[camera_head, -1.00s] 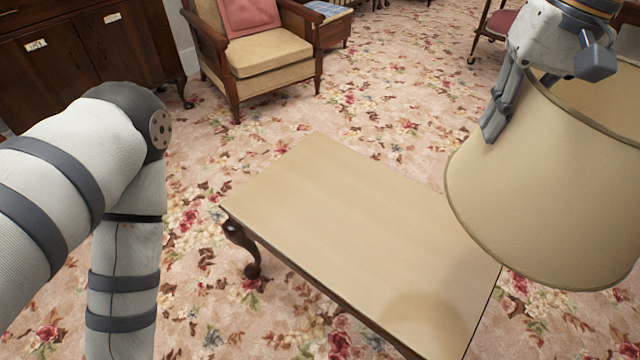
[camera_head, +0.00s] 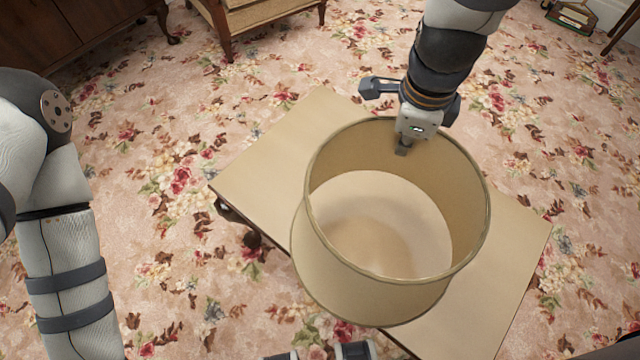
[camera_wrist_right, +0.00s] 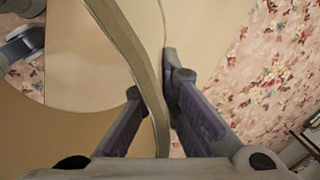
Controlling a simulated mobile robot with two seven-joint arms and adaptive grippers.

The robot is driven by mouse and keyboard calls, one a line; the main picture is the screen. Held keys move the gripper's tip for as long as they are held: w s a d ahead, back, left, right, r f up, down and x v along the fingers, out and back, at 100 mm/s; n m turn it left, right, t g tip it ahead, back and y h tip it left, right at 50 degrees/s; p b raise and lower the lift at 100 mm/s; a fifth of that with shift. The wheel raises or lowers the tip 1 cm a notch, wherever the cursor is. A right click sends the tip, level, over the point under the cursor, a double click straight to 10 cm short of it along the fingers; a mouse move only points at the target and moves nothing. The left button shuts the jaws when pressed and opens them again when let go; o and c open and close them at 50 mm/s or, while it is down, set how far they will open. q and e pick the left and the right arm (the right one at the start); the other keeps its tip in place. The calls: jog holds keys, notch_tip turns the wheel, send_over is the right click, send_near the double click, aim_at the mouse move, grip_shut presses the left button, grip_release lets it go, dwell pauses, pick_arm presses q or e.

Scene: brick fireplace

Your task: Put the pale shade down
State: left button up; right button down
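The pale shade (camera_head: 350,292) is a beige, open-ended drum over the wooden table (camera_head: 275,150). The tabletop shows through it, and its lower left side covers part of the table's near edge. I cannot tell whether it touches the top. My right gripper (camera_head: 402,146) is at the shade's far rim. In the right wrist view, the shade's wall (camera_wrist_right: 150,85) runs between the fingers of that gripper (camera_wrist_right: 152,85), which is closed around it. Only bits of my left gripper (camera_head: 318,354) show at the bottom edge of the head view; its finger state is unclear.
Bare tabletop shows left of the shade and at the table's right end (camera_head: 515,245). Floral carpet (camera_head: 150,140) surrounds the table.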

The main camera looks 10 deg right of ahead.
pick_arm(q)
jog(key=shift+g, duration=0.7)
jog(key=s+f+b, duration=0.3)
jog(key=f, duration=0.1)
jog(key=shift+s+f+b, duration=0.25)
jog(key=shift+s+b, duration=0.1)
jog(key=shift+s, duration=0.05)
pick_arm(e)
jog(key=w+d+f, duration=0.2)
jog(key=w+f, duration=1)
jog(key=shift+w+d+f, duration=0.15)
jog(key=shift+d+f, duration=0.15)
jog(key=shift+d, duration=0.1)
jog(key=c, duration=2.2)
grip_release()
jog(key=shift+f, duration=0.15)
jog(key=shift+c, duration=0.2)
jog(key=o, duration=0.4)
jog(key=shift+o, duration=0.2)
